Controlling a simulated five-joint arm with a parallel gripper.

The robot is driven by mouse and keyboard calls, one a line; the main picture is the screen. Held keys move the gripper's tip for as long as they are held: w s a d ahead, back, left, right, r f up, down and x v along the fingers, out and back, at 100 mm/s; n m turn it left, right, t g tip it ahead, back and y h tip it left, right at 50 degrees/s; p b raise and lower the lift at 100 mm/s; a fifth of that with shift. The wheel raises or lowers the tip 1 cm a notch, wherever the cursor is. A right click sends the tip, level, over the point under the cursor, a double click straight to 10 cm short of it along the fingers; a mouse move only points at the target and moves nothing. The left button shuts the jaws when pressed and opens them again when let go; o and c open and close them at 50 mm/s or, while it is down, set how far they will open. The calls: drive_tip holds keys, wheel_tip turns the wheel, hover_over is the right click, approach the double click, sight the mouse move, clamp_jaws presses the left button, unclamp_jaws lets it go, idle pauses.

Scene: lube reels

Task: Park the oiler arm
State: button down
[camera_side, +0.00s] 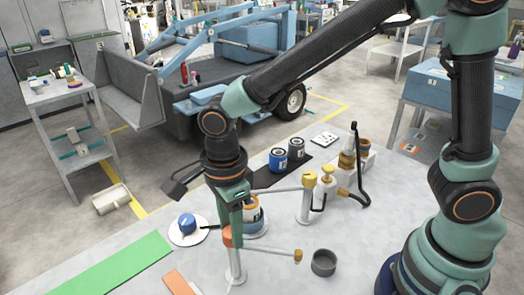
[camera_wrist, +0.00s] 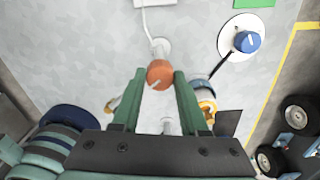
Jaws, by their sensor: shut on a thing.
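My gripper (camera_side: 234,228) points down at the front middle of the bench in the side view. Its green fingers are shut on an orange knob (camera_side: 227,240), which caps a pale upright post (camera_side: 236,268). In the wrist view the orange knob (camera_wrist: 160,74) sits between the two fingertips (camera_wrist: 160,82). A thin pale oiler arm (camera_side: 268,249) runs from just below the knob to the right and ends in a yellow tip (camera_side: 298,256). In the wrist view the fingers and palm hide most of this arm.
A second post with a yellow cap (camera_side: 309,179) has a pale arm reaching left behind my gripper. A grey cup (camera_side: 324,262) stands near the yellow tip. A blue knob (camera_side: 187,223) on a white disc, jars, a green strip (camera_side: 115,270) and an orange strip (camera_side: 180,283) surround it.

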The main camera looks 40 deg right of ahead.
drive_tip(key=shift+r, duration=0.1)
drive_tip(key=shift+c, duration=2.1)
unclamp_jaws()
wheel_tip(320, 180, up, 12)
drive_tip(key=s+d+n+t, duration=0.2)
drive_tip(key=d+n+t, duration=0.3)
drive_tip(key=d+n, duration=1.5)
drive_tip(key=shift+d+t, duration=0.3)
drive_tip(key=shift+d, duration=0.45)
